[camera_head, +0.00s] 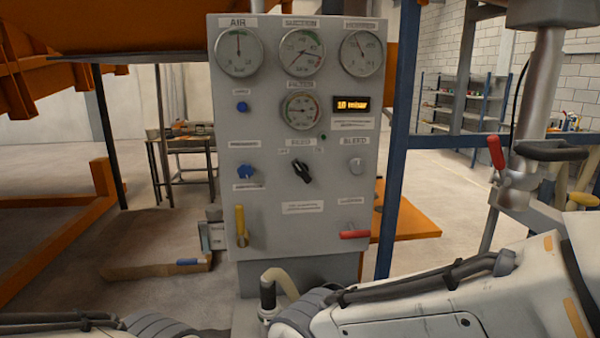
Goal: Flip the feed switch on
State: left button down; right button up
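The grey control panel (225,120) stands upright in front of me. A black rotary switch (302,172) sits in the middle of the panel, under a small label that seems to read FEED. Its handle lies slanted, from upper left to lower right; the small position marks beside it are too blurred to read. My two arms show low in the picture, one at the bottom left and one across the bottom right. Neither gripper is in view, and nothing of mine covers the switch.
The panel also carries several gauges (302,52), a lit display (358,106) reading about 10 mbar, a blue knob (246,172), a grey bleed knob (355,166), a yellow lever (240,225) and a red lever (355,235). A beige hose (280,279) stands below it.

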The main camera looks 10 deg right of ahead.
aim_at(301, 170)
jog(key=z, duration=0.55)
jog(key=k, duration=0.65)
jog(key=z, duration=0.65)
jog(key=i, duration=1.05)
jog(key=u, duration=0.2)
